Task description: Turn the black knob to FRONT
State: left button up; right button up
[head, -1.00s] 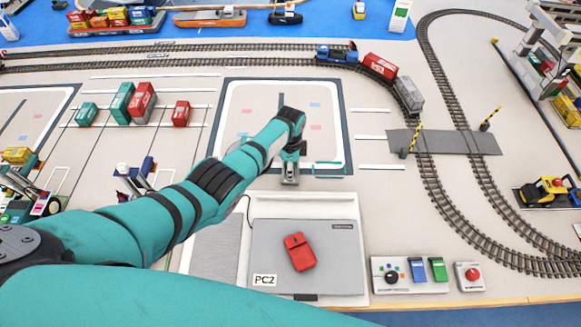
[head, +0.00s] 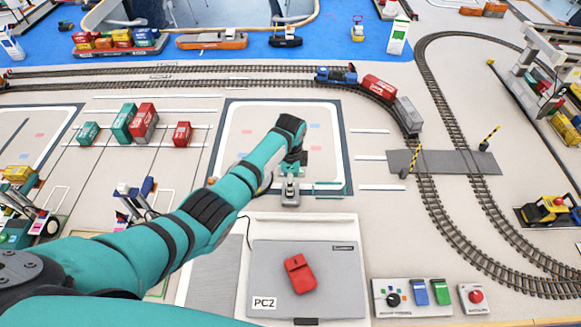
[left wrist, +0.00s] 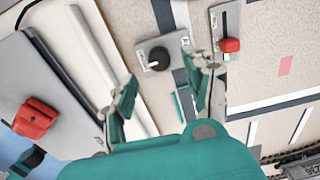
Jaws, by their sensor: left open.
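A black knob (left wrist: 158,58) with a pale pointer mark sits on a small grey plate in the left wrist view. My left gripper (left wrist: 168,72) is open and empty, its fingertips on either side of the knob in that view; whether they touch it I cannot tell. In the head view my left gripper (head: 291,180) is over the small grey plate (head: 290,201), and the knob there is mostly hidden. Another black knob (head: 393,299) is on a control panel at the lower right. I cannot read any FRONT label.
A red-handled lever (left wrist: 229,45) stands beside the knob plate. A red device (head: 299,273) lies on the grey PC2 laptop (head: 262,263). The control panel (head: 421,311) has blue and green switches, with a red button (head: 477,296) beside it. Train tracks run behind and right.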

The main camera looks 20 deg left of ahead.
pick_arm(q)
notch_tip(320, 180, up, 7)
jog(key=shift+r, duration=0.2)
jog(key=shift+f, duration=0.1)
dwell(0.5)
